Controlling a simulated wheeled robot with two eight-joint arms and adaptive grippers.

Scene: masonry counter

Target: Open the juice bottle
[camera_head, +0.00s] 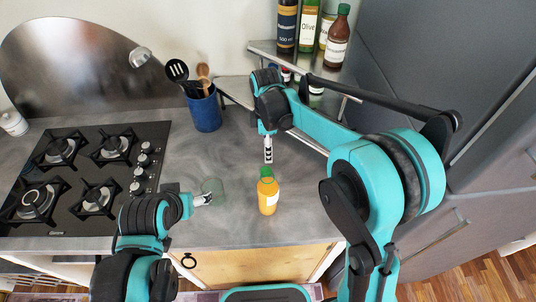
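The juice bottle (268,198) stands upright on the grey counter near its front edge. It is orange with a pale label, and its green cap (266,172) is on top. My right gripper (268,158) points down just above the cap, with a small gap seeming to show between them. Its fingers are seen edge-on, so I cannot tell whether they are open. My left gripper (207,199) is to the left of the bottle, apart from it, pointing right. Its fingers are too small to judge, and nothing clearly shows between them.
A black gas hob (90,180) fills the left. A blue utensil holder (205,111) stands at the back. A metal shelf (265,50) holds several bottles. Counter right of the juice bottle is clear.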

